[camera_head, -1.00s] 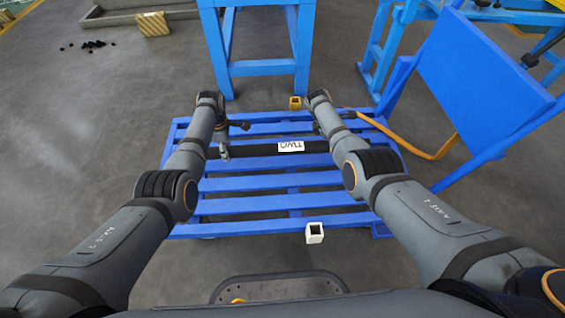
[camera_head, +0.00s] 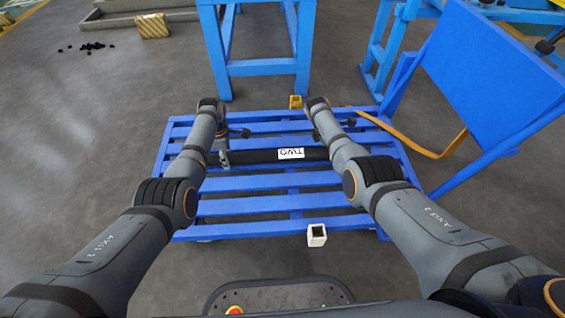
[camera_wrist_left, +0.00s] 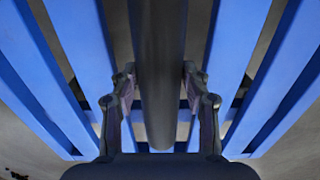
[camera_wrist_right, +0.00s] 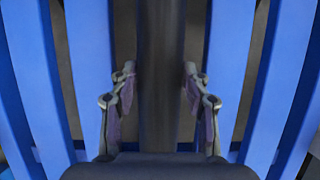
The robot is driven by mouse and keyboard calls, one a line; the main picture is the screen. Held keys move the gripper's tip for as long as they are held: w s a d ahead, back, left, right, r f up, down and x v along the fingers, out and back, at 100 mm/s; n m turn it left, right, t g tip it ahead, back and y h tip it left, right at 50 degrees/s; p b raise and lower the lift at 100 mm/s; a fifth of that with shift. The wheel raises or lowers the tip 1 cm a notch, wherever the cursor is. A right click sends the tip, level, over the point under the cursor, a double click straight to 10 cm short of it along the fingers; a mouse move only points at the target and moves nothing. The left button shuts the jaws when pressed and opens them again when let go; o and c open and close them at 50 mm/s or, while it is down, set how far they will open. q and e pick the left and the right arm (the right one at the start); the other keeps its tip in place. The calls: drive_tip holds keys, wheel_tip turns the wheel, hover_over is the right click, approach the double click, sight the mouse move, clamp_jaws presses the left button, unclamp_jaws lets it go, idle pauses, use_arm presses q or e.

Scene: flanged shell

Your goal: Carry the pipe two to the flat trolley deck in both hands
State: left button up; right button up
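The pipe two is a dark, nearly black pipe with a white label (camera_head: 291,153) reading TWO. It lies crosswise over the slats of the blue flat trolley deck (camera_head: 285,204). My left gripper (camera_head: 225,157) is over its left part. In the left wrist view the pipe (camera_wrist_left: 160,70) runs between the open fingers, with narrow gaps at both sides. In the right wrist view the pipe (camera_wrist_right: 161,70) also runs between the open fingers of my right gripper (camera_wrist_right: 160,92), apart from both. My right forearm partly hides the pipe's right end in the head view.
A yellow socket (camera_head: 295,102) stands at the deck's far edge and a white socket (camera_head: 316,235) at its near edge. A blue table frame (camera_head: 262,68) stands behind. A tilted blue panel (camera_head: 490,70) is at right. Open floor lies to the left.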

use_arm(q)
drive_tip(key=shift+o, duration=1.4)
drive_tip(key=shift+r, duration=0.2)
use_arm(e)
drive_tip(key=shift+o, duration=1.4)
drive_tip(key=shift+r, duration=0.2)
use_arm(q)
wheel_tip(320, 180, up, 12)
use_arm(e)
drive_tip(key=v, duration=1.2)
